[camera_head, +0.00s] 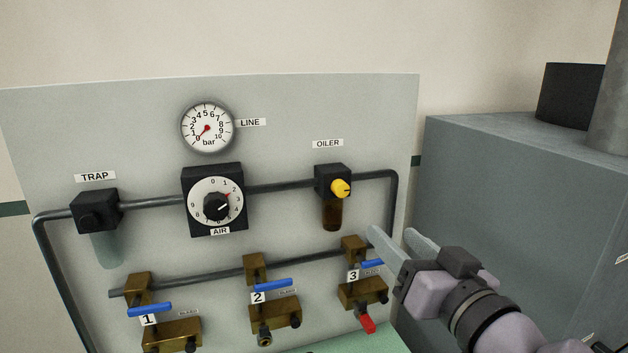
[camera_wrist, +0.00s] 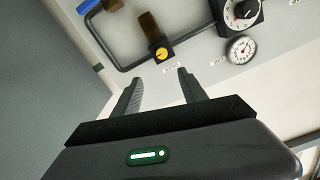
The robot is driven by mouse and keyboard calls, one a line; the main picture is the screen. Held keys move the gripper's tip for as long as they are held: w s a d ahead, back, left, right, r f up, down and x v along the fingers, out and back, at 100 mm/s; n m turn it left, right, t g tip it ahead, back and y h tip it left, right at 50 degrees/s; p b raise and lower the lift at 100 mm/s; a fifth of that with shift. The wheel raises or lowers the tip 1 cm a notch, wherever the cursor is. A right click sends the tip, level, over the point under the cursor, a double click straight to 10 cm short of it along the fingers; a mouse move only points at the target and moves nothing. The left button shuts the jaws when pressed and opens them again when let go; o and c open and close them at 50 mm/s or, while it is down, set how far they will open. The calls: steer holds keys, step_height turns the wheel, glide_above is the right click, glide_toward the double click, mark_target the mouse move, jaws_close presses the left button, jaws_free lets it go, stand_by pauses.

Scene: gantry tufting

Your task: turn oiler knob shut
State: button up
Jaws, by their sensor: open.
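The oiler knob (camera_head: 341,188) is yellow with a dark pointer mark. It sits on the front of the black oiler block (camera_head: 325,180), above a brown bowl (camera_head: 332,215), under the OILER label. My gripper (camera_head: 391,240) is open and empty, below and to the right of the knob and apart from it. In the wrist view the yellow knob (camera_wrist: 161,54) shows beyond and between my two spread fingers (camera_wrist: 158,84). Nothing hides the knob in either view.
A dark pipe (camera_head: 393,205) bends down right of the oiler. The AIR dial (camera_head: 216,200) and LINE gauge (camera_head: 208,127) are to the left. Blue-handled valve 3 (camera_head: 363,285) is close below my gripper. A grey cabinet (camera_head: 500,190) stands at right.

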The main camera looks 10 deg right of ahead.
mark_target(343, 191)
steer(key=w+a, duration=0.1)
steer(key=w, duration=0.4)
steer(key=w+a, duration=0.1)
steer(key=w, duration=0.5)
steer(key=w+a, duration=0.1)
steer(key=w, duration=0.5)
steer(key=shift+a+b, duration=0.35)
steer(key=shift+a, duration=0.05)
jaws_close()
